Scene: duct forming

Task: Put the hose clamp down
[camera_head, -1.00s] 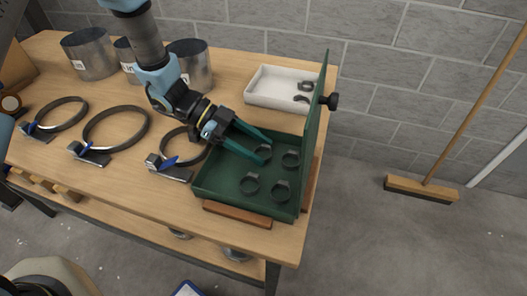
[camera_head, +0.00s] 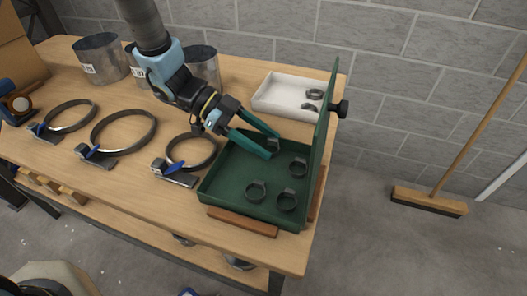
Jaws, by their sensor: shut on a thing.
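My gripper (camera_head: 272,149) reaches in from the upper left, over the back left of the green case (camera_head: 232,178). Its two teal fingers are shut on a small dark hose clamp (camera_head: 274,143), partly hidden by the fingers. The held clamp is at or just above the case's back part; I cannot tell whether it touches the floor. Three other dark hose clamps lie in the case: one at the right (camera_head: 297,167), one at the front left (camera_head: 256,190) and one at the front right (camera_head: 287,200).
The case's lid (camera_head: 323,130) stands upright along its right side. A white tray (camera_head: 265,97) with dark clamps sits behind. Large ring clamps (camera_head: 123,131) lie to the left, with metal ducts (camera_head: 100,58) behind them. A broom (camera_head: 430,200) leans beyond the table.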

